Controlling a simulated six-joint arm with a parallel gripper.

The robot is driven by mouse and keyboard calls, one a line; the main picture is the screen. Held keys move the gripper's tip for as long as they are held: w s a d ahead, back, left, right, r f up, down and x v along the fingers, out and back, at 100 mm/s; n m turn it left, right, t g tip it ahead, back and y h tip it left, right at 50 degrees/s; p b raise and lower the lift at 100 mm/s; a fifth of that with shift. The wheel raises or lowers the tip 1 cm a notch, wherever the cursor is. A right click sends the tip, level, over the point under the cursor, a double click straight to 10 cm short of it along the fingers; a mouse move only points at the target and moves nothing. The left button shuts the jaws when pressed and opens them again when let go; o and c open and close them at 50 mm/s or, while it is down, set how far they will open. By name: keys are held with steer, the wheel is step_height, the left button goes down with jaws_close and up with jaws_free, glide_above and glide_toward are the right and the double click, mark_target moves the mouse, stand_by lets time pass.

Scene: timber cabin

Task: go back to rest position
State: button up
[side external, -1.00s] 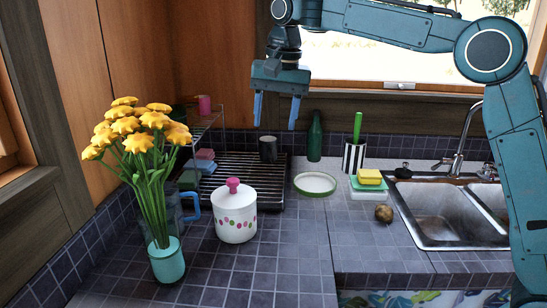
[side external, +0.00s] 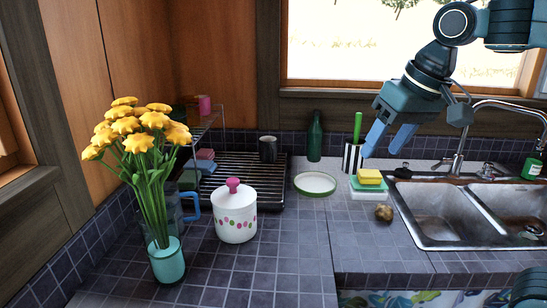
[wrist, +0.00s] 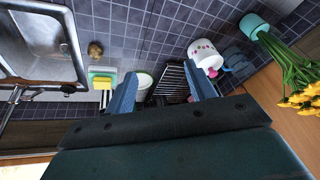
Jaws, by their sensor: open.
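My gripper (side external: 382,144) is open and empty in the side external view. It hangs tilted in the air at the right, in front of the window and near the sink's left side. In the wrist view my gripper (wrist: 163,88) shows its two blue fingers spread apart with nothing between them. The arm comes in from the upper right, and part of it is outside the picture.
The double sink (side external: 446,212) with its faucet (side external: 461,148) is at the right. A yellow sponge (side external: 369,177), striped holder (side external: 352,158), green bottle (side external: 314,138), white dish (side external: 315,184), dotted jar (side external: 236,214) and flower vase (side external: 167,262) stand on the counter. Tiles at the front middle are clear.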

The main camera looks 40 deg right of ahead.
steer(key=s+d+f+n+t, duration=0.1)
steer(key=s+f+n, duration=0.1)
steer(key=s+f, duration=0.6)
steer(key=s, duration=0.3)
steer(key=shift+d+f+n, duration=0.15)
steer(key=shift+d+n, duration=0.05)
steer(key=shift+n, duration=0.2)
